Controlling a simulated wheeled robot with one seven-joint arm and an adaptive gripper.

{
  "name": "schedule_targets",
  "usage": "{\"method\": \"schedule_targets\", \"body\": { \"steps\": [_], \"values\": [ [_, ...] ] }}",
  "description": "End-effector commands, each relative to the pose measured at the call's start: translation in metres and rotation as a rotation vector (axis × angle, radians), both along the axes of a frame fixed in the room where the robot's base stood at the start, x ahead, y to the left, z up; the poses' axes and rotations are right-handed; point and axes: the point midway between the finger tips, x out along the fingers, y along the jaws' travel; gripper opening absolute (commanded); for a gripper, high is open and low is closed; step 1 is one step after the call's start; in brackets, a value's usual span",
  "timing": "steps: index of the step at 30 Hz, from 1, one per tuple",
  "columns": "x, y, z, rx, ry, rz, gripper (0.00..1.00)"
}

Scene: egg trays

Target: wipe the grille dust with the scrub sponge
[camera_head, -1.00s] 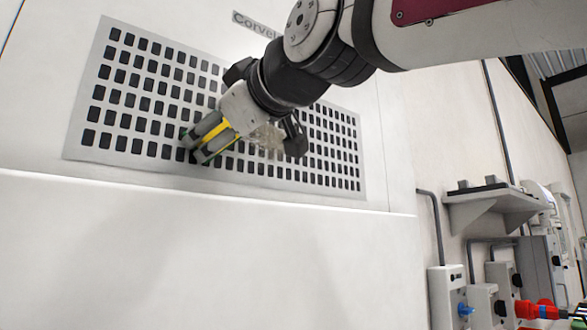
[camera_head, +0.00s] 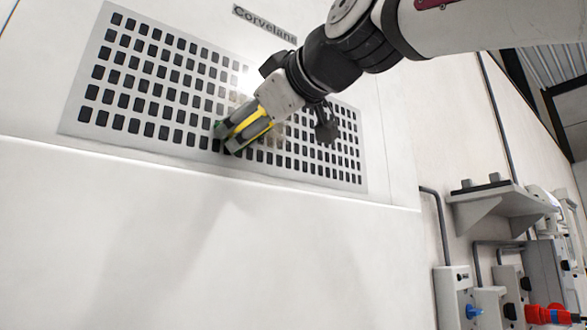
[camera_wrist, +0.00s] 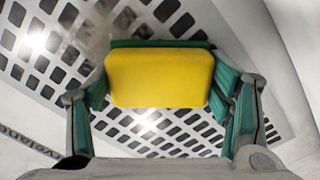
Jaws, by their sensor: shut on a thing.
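The scrub sponge (camera_head: 250,128) is yellow with a green scrub layer. My gripper (camera_head: 243,131) is shut on it, at the lower middle of the grille (camera_head: 80,115). In the wrist view the yellow face of the sponge (camera_wrist: 160,78) fills the space between the two green-padded fingers, with the green layer showing behind it toward the grille. The sponge is at or very near the grille surface; I cannot tell whether it touches. A faint grey-brown dust smudge (camera_wrist: 122,22) shows on the grille beyond the sponge in the wrist view. My gripper hides part of the grille.
The grille sits on a white panel with a name label (camera_head: 264,24) above it. A ledge edge (camera_head: 150,158) runs below the grille. A shelf (camera_head: 500,205) and wall sockets with a red plug (camera_head: 545,314) are at the right. The lower white panel is clear.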

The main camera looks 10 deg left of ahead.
Motion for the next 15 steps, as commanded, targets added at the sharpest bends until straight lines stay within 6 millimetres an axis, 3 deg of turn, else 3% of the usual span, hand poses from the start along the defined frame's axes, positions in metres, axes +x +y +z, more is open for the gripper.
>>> {"method": "schedule_targets", "body": {
  "steps": [15],
  "values": [
    [0.023, -0.017, -0.001, 0.001, 0.0, -0.004, 0.51]
  ]
}}
